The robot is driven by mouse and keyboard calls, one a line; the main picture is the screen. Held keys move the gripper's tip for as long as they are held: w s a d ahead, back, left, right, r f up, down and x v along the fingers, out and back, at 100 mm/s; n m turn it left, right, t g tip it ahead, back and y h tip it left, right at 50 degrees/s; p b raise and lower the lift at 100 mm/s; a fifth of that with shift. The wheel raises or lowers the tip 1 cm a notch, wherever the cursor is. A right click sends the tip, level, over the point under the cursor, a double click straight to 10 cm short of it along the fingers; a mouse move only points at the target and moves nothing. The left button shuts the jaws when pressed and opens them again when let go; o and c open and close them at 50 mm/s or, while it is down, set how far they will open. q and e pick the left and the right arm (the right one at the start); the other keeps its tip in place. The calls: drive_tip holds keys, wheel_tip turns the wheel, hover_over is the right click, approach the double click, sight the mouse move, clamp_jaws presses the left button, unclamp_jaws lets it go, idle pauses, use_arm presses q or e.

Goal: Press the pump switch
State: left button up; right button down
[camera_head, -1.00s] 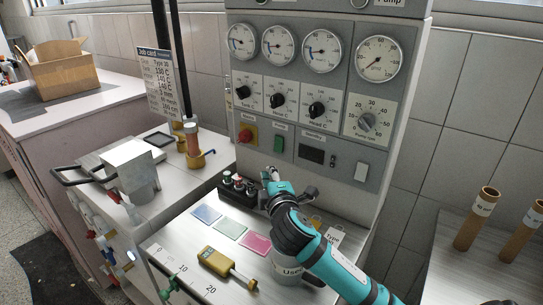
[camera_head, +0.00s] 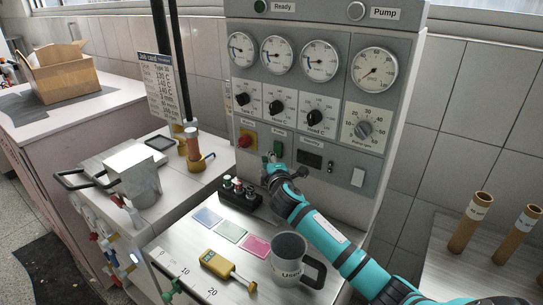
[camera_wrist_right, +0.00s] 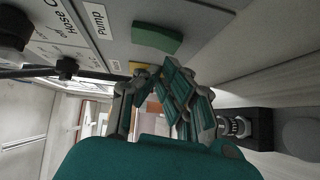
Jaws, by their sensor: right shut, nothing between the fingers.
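The green pump switch (camera_head: 278,148) sits on the lower part of the grey control panel (camera_head: 240,178), right of a red knob on a yellow plate (camera_head: 246,138). In the right wrist view the green switch (camera_wrist_right: 157,38) shows near the top, beside the "Pump" label (camera_wrist_right: 97,20). My right gripper (camera_head: 269,166) is shut and empty, just below and in front of the switch. In the wrist view its fingertips (camera_wrist_right: 150,76) look apart from the switch. The round "Pump" lamp (camera_head: 356,11) at the panel top looks pale grey. My left gripper is out of view.
A small rack of dark bottles (camera_head: 238,191), coloured sheets (camera_head: 231,230), a yellow meter (camera_head: 218,264) and a grey mug (camera_head: 287,258) stand on the bench below my right arm.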

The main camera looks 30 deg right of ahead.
drive_tip(key=shift+w+d, duration=0.15)
drive_tip(key=shift+d, duration=0.3)
drive_tip(key=shift+f, duration=0.1)
drive_tip(key=shift+w+d+f+t+b, duration=0.15)
drive_tip(key=shift+d+t+b, duration=0.15)
drive_tip(key=shift+b, duration=0.55)
drive_tip(key=v, duration=1.2)
drive_tip(key=shift+a, duration=0.15)
drive_tip(key=shift+w, duration=0.1)
